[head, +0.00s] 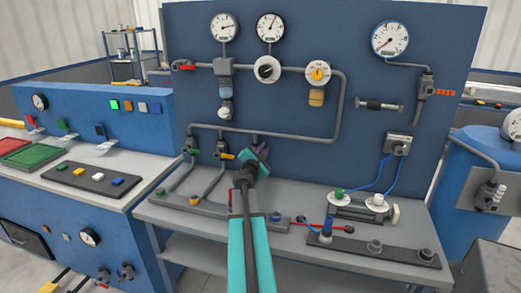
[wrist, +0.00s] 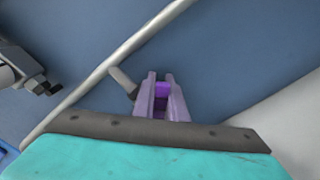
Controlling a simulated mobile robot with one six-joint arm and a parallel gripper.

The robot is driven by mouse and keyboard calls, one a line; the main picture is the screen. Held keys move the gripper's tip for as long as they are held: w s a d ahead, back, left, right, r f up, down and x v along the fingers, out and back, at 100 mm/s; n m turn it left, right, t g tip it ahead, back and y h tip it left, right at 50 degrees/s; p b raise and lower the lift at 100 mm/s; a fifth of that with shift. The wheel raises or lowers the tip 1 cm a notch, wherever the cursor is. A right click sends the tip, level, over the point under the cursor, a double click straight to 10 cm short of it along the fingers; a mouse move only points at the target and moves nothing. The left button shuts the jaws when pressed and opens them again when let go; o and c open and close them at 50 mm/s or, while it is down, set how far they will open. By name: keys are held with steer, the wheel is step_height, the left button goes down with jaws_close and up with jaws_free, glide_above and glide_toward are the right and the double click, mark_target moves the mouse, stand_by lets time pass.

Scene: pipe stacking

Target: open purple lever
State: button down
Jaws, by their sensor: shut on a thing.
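The purple lever (wrist: 161,90) shows as a bright purple patch between the two lavender fingers of my gripper (wrist: 160,78) in the wrist view. The fingers are shut on it. In the head view my gripper (head: 263,149) reaches the pipework low on the blue panel, right of the orange-handled valve. The lever cannot be made out there, as my gripper covers that spot. How far the lever is turned cannot be told.
A grey pipe (wrist: 105,68) runs slantwise beside my fingers. The orange-handled valve (head: 222,154) and green-handled valve (head: 192,149) stand to the left. Gauges and knobs sit higher on the blue panel (head: 365,150). A grey bench (head: 290,192) lies below, with fittings along its front.

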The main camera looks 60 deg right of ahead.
steer(key=shift+w+a, duration=0.1)
steer(key=shift+w, duration=0.2)
steer(key=c, duration=1.8)
jaws_free()
steer(key=b+v, duration=0.1)
steer(key=v, duration=0.6)
steer(key=shift+s+a, duration=0.2)
steer(key=shift+s, duration=0.05)
